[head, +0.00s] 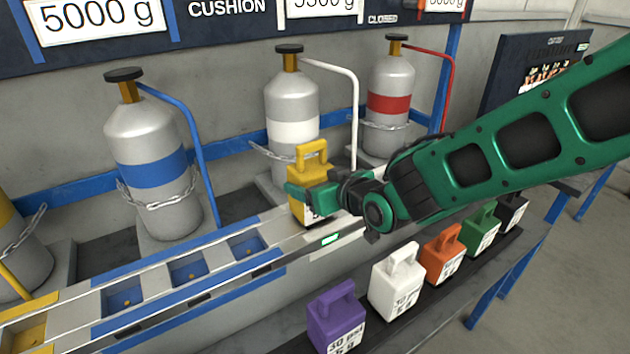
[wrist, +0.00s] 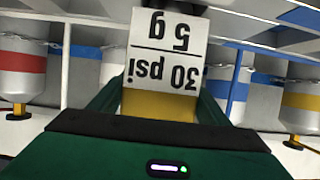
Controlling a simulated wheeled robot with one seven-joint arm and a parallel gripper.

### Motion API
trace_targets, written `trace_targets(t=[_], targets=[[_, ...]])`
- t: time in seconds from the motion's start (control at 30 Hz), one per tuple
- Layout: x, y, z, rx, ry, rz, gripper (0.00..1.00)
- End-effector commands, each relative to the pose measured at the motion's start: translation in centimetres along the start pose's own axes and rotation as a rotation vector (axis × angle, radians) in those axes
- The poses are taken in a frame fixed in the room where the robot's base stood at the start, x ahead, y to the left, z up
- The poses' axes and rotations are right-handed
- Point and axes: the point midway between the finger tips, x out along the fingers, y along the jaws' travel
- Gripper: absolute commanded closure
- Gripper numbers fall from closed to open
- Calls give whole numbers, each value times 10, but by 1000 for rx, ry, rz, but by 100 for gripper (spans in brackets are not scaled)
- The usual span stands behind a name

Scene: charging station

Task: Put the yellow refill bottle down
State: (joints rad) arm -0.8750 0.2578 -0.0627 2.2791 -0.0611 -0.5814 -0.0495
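The yellow refill bottle (head: 312,158) is upright at the rail of the charging bench, in front of the tank with the white band. My gripper (head: 308,192) is around its body from the front right, with its green fingers on either side. The wrist view shows the bottle (wrist: 160,106) between the fingers, its label reading "30 psi 5 g" upside down. The gripper looks shut on it. The bottle's base is near the white section of the bench (head: 345,224); I cannot tell whether it touches.
A front shelf holds purple (head: 335,318), white (head: 396,283), orange (head: 444,254), green (head: 482,232) and black (head: 513,213) bottles. Blue recessed slots (head: 187,270) are empty to the left. Tanks with blue (head: 155,172), white (head: 291,132) and red (head: 389,103) bands stand behind.

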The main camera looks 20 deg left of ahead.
Motion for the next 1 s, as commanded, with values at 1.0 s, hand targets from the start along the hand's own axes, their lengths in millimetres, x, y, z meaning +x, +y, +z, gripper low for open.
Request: trace_targets(t=[1.0], targets=[[-86, 2, -2, 1, 2, 3, 11]])
